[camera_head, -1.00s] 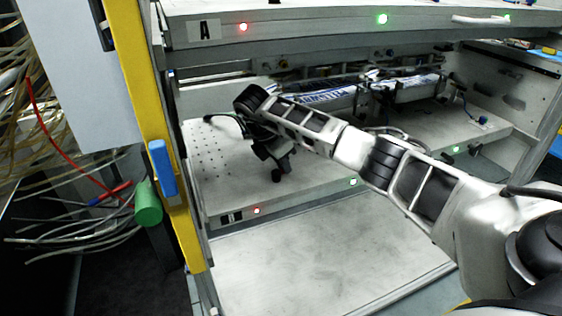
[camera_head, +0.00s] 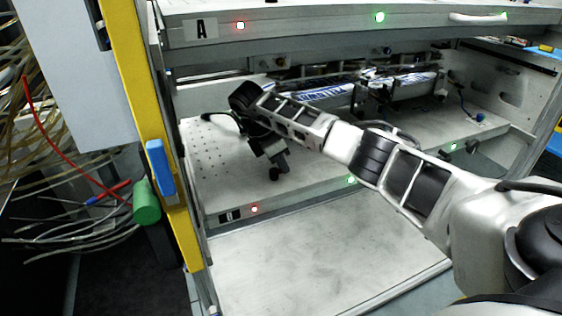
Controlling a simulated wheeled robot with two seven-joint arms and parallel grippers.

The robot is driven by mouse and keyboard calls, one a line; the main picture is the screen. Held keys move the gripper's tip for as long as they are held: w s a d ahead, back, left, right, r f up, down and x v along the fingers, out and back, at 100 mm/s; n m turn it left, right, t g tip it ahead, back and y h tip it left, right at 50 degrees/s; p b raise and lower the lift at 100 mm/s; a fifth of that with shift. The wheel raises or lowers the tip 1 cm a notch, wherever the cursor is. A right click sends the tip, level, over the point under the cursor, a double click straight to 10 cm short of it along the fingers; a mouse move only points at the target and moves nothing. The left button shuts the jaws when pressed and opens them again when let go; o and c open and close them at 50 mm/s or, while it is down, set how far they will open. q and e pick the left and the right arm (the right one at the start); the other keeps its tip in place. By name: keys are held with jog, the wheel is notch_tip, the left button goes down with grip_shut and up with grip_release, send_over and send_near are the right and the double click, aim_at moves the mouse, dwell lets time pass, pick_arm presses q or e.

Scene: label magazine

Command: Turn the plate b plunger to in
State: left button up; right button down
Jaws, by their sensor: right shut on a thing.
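Plate b (camera_head: 330,172) is the lower pale shelf, with a black label marked B (camera_head: 229,215) on its front edge. My right gripper (camera_head: 274,172) is low over the left part of this plate, near its front edge, with its fingers pointing down. It is shut on a small dark thing, which I take to be the plate b plunger. The gripper hides most of it, so its turn position cannot be read. My left gripper is not in view.
Plate A (camera_head: 330,25) lies above, close over my arm. Printed label packs (camera_head: 325,93) lie at the back. A yellow post (camera_head: 150,130) with a blue handle (camera_head: 160,167) and green cylinder (camera_head: 146,201) stands left, beside loose cables. The lowest panel (camera_head: 320,265) is clear.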

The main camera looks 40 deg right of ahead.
jog(key=c, duration=1.5)
grip_release()
